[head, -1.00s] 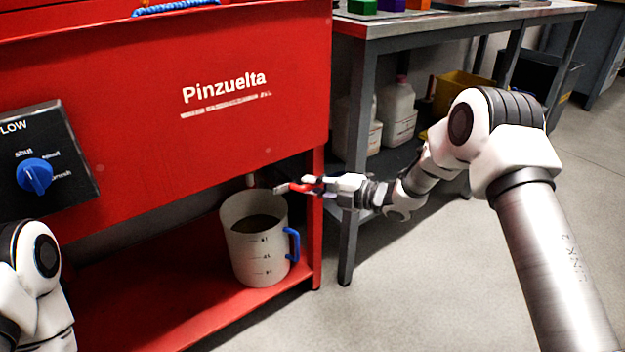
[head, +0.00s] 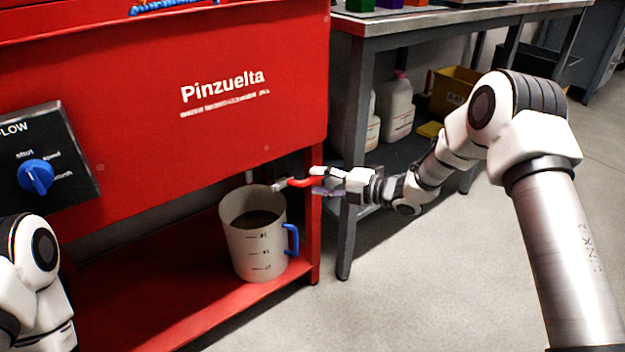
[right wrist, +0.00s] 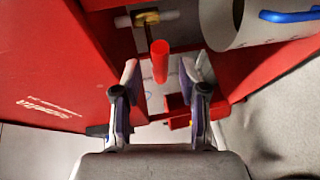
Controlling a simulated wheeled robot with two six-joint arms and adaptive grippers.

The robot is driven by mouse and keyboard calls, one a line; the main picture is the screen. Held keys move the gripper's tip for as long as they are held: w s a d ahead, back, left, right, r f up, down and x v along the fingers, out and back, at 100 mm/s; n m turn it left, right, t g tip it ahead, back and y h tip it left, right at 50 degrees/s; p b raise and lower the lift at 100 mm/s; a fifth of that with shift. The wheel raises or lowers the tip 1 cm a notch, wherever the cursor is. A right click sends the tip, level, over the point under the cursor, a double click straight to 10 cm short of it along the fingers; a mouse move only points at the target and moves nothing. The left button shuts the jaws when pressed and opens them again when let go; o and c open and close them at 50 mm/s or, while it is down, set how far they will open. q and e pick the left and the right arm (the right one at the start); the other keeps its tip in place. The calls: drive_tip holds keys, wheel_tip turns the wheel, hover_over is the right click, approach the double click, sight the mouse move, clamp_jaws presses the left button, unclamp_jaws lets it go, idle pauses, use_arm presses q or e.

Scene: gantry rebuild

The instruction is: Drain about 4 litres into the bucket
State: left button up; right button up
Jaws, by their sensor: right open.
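The white bucket (head: 247,252) stands upright on the red shelf, its blue handle on the right. Dark liquid shows inside; marks run down its side, too small to read surely. Above its right rim is the drain valve with a red lever (head: 297,182). In the right wrist view, the red lever (right wrist: 159,62) points towards the gripper from a brass valve body (right wrist: 146,18). My right gripper (head: 319,181) is open at the lever's outer end, its fingers either side of the lever's line. I cannot tell whether liquid is running. My left gripper is out of view.
The red machine (head: 200,130) carries a blue flow knob (head: 36,177) on a black panel. A grey bench (head: 400,22) stands at the right, with white jugs (head: 397,108) and a yellow bin (head: 452,88) beneath. The floor at right is clear.

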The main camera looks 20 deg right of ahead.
drive_tip(key=v, duration=0.9)
drive_tip(key=shift+s+d, duration=0.1)
